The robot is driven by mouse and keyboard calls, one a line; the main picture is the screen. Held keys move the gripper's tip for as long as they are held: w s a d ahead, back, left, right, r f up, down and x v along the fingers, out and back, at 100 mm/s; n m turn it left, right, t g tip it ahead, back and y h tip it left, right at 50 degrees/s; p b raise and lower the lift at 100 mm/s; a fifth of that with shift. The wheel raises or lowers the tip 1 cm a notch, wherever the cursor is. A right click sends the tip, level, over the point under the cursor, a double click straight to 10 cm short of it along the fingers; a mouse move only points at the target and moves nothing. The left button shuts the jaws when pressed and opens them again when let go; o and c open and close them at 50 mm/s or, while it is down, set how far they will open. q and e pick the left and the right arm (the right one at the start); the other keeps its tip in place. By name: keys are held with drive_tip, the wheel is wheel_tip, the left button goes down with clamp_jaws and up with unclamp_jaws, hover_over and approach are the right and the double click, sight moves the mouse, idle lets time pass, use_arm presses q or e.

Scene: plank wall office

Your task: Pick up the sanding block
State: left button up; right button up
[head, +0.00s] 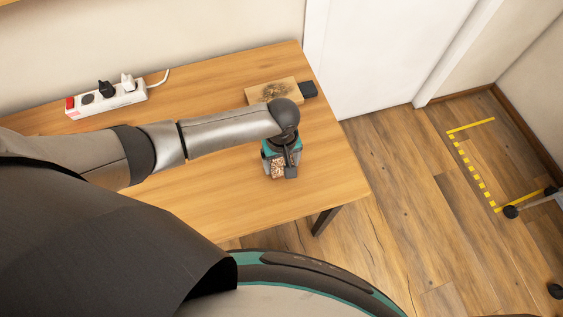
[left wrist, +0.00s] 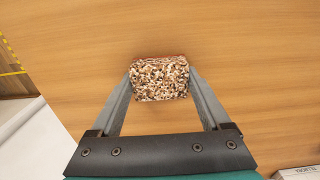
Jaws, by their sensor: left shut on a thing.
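The sanding block (left wrist: 160,78) is a small block with a speckled brown and white face and a reddish edge. In the left wrist view it sits between the two fingers of my left gripper (left wrist: 160,84), which touch its sides. In the head view the sanding block (head: 278,170) shows under my left gripper (head: 280,172), over the right part of the wooden table (head: 215,195). I cannot tell whether it still touches the table. My right gripper is not in view.
A white power strip (head: 105,99) with plugs lies at the back left of the table. A wooden board (head: 270,92) with a dark patch and a black item (head: 308,89) lie at the back right. The table's right edge is close to my left gripper.

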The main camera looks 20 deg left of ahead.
sight(281, 163)
use_arm(q)
wheel_tip(281, 163, up, 19)
drive_tip(key=p, duration=0.4)
drive_tip(key=shift+r, duration=0.15)
